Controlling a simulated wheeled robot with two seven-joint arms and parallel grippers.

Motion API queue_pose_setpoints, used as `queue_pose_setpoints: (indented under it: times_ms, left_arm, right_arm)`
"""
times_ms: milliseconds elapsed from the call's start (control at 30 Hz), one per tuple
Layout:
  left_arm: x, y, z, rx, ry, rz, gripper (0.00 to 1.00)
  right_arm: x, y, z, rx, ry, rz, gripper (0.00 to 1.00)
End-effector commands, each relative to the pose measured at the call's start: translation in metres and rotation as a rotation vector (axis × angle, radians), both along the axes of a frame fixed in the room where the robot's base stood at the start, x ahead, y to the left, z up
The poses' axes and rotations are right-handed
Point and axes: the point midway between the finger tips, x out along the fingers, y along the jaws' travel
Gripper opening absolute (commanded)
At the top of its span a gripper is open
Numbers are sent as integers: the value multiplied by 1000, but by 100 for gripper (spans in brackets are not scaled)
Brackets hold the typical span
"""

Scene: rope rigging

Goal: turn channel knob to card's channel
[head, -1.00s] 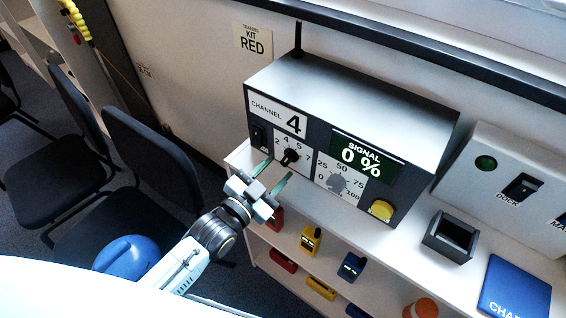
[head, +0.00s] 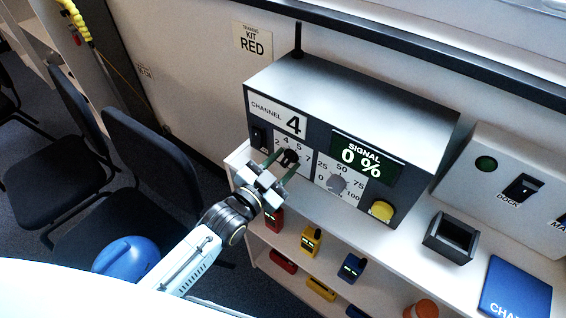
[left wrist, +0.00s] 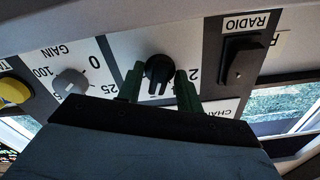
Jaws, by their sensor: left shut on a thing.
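The dark round channel knob (head: 291,156) sits on a white dial plate with numbers 2, 4, 5 and 7 on the front of the grey radio (head: 350,105). The white card (head: 277,116) at the radio's upper left reads "CHANNEL 4". My left gripper (head: 283,164) is at the channel knob, its green fingers on either side of it and shut on it. In the left wrist view the knob (left wrist: 158,68) lies between the two fingers (left wrist: 159,84). The knob's pointer direction is hard to tell. My right gripper is not in view.
Right of the channel dial are a grey gain knob (head: 337,184), a yellow button (head: 381,211) and a display (head: 364,157) reading "SIGNAL 0 %". A black radio switch (left wrist: 243,65) is close beside the channel dial. A dark open box (head: 452,237) stands on the shelf to the right.

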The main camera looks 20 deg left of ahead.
Motion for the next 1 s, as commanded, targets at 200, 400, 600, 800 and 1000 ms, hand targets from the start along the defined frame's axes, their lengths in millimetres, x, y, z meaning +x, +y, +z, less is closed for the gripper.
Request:
queue_pose_setpoints:
  times_ms: [200,400,600,800,1000]
  left_arm:
    - [0,0,1,-69,29,0,13]
    - [0,0,1,-201,77,-1,13]
    - [0,0,1,-364,134,0,13]
    - [0,0,1,-512,189,0,13]
    - [0,0,0,-628,231,0,13]
  right_arm:
    - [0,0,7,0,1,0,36]
    - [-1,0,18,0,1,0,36]
    - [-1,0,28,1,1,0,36]
    - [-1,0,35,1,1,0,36]
    - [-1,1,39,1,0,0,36]
